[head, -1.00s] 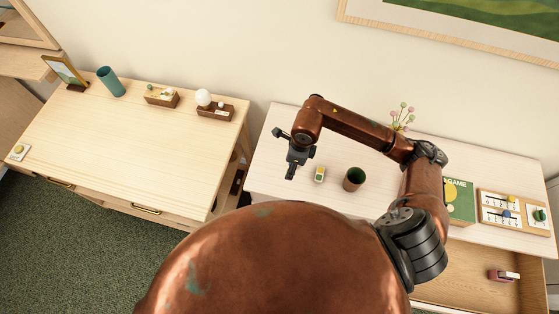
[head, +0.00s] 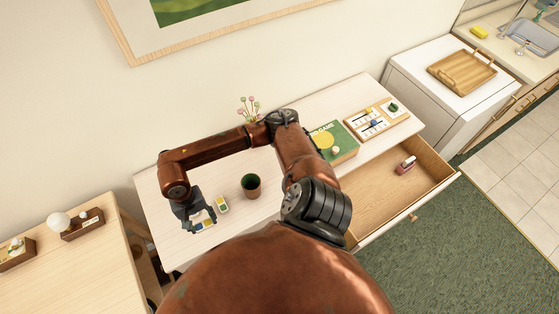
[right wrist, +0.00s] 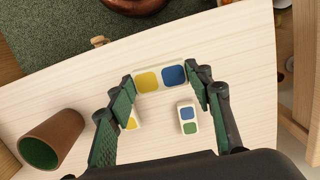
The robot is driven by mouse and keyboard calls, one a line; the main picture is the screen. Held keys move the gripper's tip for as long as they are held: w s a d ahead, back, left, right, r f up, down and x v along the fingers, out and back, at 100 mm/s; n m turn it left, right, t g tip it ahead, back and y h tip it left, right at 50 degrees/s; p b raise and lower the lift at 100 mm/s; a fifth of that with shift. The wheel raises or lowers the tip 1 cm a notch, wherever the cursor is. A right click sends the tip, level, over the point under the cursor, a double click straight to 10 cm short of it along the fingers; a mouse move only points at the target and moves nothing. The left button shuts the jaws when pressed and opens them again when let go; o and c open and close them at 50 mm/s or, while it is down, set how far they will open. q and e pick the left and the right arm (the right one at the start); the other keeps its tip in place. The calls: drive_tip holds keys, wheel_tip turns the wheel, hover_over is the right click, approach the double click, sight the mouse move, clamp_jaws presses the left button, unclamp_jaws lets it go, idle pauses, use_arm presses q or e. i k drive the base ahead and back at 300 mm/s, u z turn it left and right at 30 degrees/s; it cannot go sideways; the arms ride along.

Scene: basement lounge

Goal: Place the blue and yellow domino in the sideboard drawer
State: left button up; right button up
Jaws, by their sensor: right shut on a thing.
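The blue and yellow domino (right wrist: 160,77) is between the fingers of my right gripper (right wrist: 163,85), which is shut on it. In the head view, my right gripper (head: 202,222) is low over the left part of the sideboard top (head: 165,225), with the domino (head: 207,224) at its fingertips. I cannot tell whether the domino touches the top. The sideboard drawer (head: 385,205) stands open at the right. My left gripper is not in view.
A blue and green domino (right wrist: 188,117) and a partly hidden domino with yellow (right wrist: 133,120) lie close by. A brown cup (head: 251,187), a vase of flowers (head: 248,112), a green game box (head: 337,143) and a game board (head: 372,122) stand rightward. The drawer holds a small reddish object (head: 406,165).

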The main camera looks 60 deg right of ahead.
sight(367, 193)
drive_tip(key=u, duration=0.3)
drive_tip(key=k, duration=0.4)
drive_tip(key=u, duration=1.35)
drive_tip(key=k, duration=2.15)
drive_tip(key=z, duration=0.85)
drive_tip(key=k, duration=0.4)
drive_tip(key=z, duration=0.3)
